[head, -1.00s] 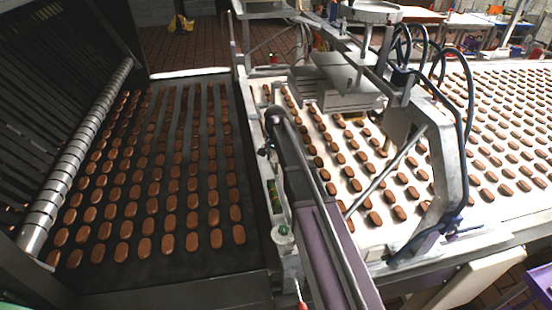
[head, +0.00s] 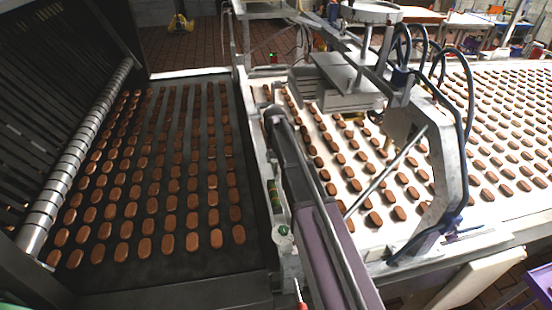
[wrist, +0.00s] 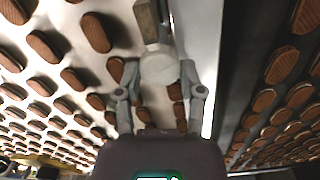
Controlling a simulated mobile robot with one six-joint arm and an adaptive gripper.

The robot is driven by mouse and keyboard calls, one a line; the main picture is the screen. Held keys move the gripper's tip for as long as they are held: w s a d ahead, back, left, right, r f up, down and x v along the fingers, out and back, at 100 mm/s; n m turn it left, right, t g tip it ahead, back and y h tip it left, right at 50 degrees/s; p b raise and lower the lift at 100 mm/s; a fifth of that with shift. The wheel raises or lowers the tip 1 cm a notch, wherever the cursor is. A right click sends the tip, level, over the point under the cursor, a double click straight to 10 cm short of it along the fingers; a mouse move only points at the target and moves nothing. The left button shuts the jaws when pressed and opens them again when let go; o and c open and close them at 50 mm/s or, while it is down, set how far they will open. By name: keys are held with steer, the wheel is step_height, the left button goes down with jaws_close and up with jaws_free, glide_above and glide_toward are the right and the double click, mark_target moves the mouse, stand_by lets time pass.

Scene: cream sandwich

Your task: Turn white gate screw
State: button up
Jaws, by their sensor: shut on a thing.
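The white gate screw (wrist: 159,69) shows in the wrist view as a pale round knob at the end of a grey block. My gripper (wrist: 159,76) has one finger on each side of the knob and is shut on it. In the head view my arm reaches over the rail between the dark belt and the white belt. There the arm's end hides the fingers and the held screw.
Brown biscuits lie in rows on the dark belt (head: 100,268) at left and the white belt (head: 345,185) at right. A metal frame with hoses (head: 452,165) stands close on the right. A round pale knob (head: 282,234) sits on the near rail.

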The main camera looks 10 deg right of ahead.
steer(key=shift+n, duration=1)
steer(key=o, duration=1.1)
steer(key=shift+o, duration=0.3)
steer(key=shift+r, duration=0.1)
